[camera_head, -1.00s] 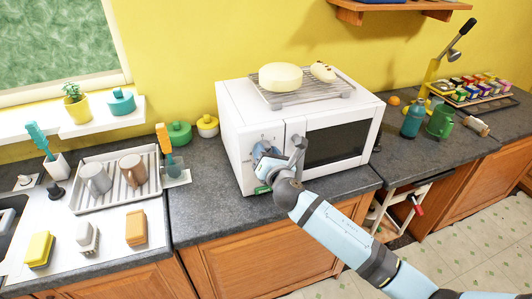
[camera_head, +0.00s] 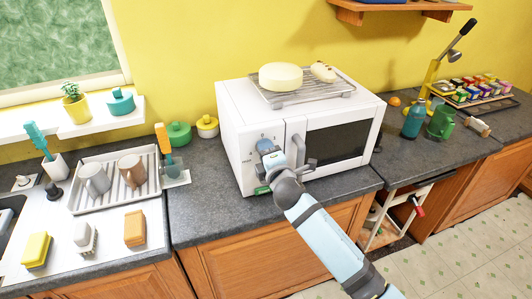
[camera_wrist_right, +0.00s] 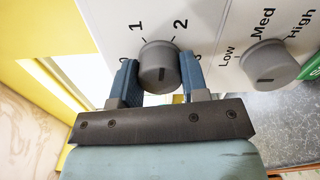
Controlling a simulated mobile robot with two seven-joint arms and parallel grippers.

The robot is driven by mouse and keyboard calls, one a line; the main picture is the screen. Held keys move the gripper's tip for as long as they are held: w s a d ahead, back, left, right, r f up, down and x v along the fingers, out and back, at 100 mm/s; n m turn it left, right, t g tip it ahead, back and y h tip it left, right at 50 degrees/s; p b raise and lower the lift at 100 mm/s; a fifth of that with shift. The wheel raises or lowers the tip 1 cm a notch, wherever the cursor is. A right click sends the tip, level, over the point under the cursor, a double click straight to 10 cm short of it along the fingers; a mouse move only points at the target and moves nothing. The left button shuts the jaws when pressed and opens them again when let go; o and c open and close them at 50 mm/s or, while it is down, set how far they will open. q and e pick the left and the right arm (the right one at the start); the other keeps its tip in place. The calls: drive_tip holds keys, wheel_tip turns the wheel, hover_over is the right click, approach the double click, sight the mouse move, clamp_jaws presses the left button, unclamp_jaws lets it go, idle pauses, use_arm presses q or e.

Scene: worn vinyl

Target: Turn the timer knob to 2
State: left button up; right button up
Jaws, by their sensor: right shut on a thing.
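The white microwave (camera_head: 245,105) stands on the counter, with its control panel left of its door. In the right wrist view, the grey round timer knob (camera_wrist_right: 158,62) has marks including 1 and 2 above it. A short dark line shows on the knob's lower face; I cannot tell surely which number it selects. My right gripper (camera_wrist_right: 158,80) is shut on the timer knob, one blue finger on each side. In the head view, my right gripper (camera_head: 267,151) is at the panel and mostly covers the knob. My left gripper is not in view.
A second knob (camera_wrist_right: 268,65), marked Low, Med and High, sits beside the timer knob. The door handle (camera_head: 300,150) stands out close to my right wrist. A rack (camera_head: 300,92) with food is on the microwave. A dish tray (camera_head: 115,180) with mugs is to the left.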

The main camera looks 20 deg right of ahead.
drive_tip(key=shift+m, duration=2.2)
drive_tip(key=o, duration=0.9)
drive_tip(key=shift+o, duration=0.2)
drive_tip(key=s+b, duration=0.2)
drive_tip(key=s, duration=1.1)
drive_tip(key=shift+s+d, duration=0.25)
drive_tip(key=shift+s, duration=0.15)
